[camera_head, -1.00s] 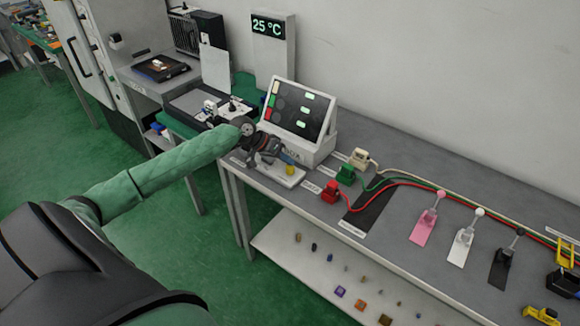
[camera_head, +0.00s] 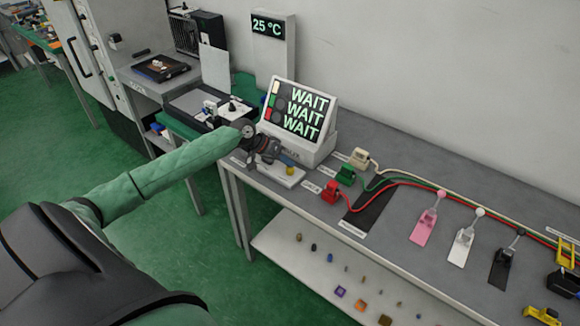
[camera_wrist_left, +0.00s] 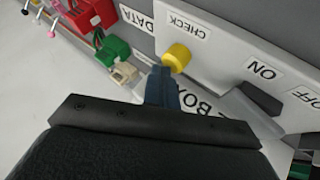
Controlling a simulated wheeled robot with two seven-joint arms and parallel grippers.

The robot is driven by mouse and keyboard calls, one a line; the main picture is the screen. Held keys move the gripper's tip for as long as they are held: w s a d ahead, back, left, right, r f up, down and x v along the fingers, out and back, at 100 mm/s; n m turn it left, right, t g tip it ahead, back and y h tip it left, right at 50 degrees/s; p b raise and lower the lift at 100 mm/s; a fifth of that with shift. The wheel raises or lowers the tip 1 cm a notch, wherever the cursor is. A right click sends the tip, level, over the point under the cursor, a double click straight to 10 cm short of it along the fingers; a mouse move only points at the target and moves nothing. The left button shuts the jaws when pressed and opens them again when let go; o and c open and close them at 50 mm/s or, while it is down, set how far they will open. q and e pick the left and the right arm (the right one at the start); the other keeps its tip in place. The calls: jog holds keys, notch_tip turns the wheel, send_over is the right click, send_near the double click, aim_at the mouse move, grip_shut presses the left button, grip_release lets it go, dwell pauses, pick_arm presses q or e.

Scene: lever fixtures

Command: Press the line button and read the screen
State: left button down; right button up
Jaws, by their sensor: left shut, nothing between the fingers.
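The screen (camera_head: 298,110) on the bench shows WAIT in pale green on three rows, beside white, green and red patches at its left. A yellow button (camera_head: 290,169) sits on a white panel (camera_head: 272,173) in front of the screen. In the left wrist view the yellow button (camera_wrist_left: 178,57) is by the label CHECK. My left gripper (camera_head: 275,156) is shut and empty over the panel. Its blue-grey fingertips (camera_wrist_left: 162,78) are right beside the button; I cannot tell whether they touch it. My right gripper is out of view.
A dark lever (camera_wrist_left: 258,102) lies between ON and OFF labels. White, green and red plugs (camera_head: 331,191) with cables are right of the screen. Pink, white and black lever fixtures (camera_head: 464,240) stand farther right. A display (camera_head: 268,27) behind reads 25 °C.

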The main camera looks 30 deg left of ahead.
aim_at(287, 168)
pick_arm(q)
jog(key=shift+r+p, duration=0.8)
jog(key=shift+r, duration=0.15)
jog(key=shift+r, duration=0.1)
jog(key=shift+r+p, duration=1.8)
jog(key=shift+r, duration=0.65)
